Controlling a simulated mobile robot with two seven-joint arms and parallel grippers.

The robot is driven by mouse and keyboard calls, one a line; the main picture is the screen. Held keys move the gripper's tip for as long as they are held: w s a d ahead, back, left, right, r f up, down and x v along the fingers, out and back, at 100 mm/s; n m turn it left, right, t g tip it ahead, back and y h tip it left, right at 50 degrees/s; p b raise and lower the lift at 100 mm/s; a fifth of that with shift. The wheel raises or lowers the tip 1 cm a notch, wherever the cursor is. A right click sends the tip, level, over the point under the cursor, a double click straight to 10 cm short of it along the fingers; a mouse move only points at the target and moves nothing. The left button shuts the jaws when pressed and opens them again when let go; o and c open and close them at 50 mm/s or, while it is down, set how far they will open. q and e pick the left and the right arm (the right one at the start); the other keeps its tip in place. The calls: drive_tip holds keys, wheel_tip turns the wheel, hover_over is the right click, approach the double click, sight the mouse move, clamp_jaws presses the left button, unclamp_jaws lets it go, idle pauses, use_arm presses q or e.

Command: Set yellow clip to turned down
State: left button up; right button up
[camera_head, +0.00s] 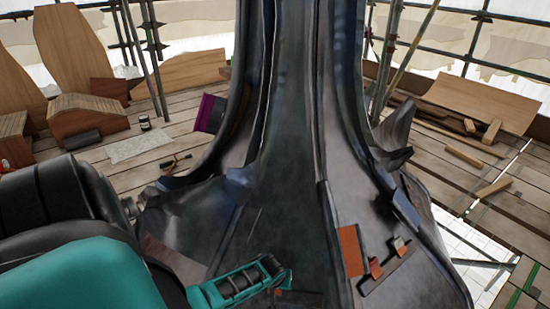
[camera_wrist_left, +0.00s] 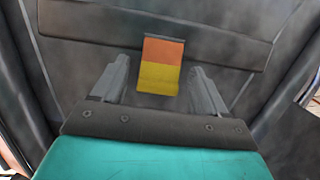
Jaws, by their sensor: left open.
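The yellow clip (camera_wrist_left: 158,80) is a small flap with an orange upper part and a yellow lower part, at a long dark bar (camera_wrist_left: 220,46) in the left wrist view. My left gripper (camera_wrist_left: 160,68) is open, with one finger on each side of the clip and a gap on both sides. In the head view my teal and black left hand (camera_head: 240,285) is low in the middle, over the dark spire base. A small orange patch beside it may be part of the clip; most of the clip is hidden there. My right gripper is not in view.
The tall dark spire (camera_head: 300,120) fills the middle. On its right flank are an orange panel (camera_head: 350,250), a red clip (camera_head: 375,267) and another red-orange clip (camera_head: 400,246). Planks and timber offcuts (camera_head: 463,154) lie on the deck to the right; scaffold poles stand around.

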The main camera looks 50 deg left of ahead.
use_arm(q)
drive_tip(key=shift+w+a+f, duration=0.1)
drive_tip(key=shift+w+f, duration=0.05)
drive_tip(key=shift+f, duration=0.2)
drive_tip(key=c, duration=1.1)
drive_tip(key=shift+o, duration=0.2)
drive_tip(key=shift+a+r, duration=0.1)
drive_tip(key=shift+w+a+g+h, duration=0.1)
drive_tip(key=shift+w+g+h, duration=0.1)
drive_tip(key=shift+g+h, duration=0.25)
drive_tip(key=shift+f, duration=0.2)
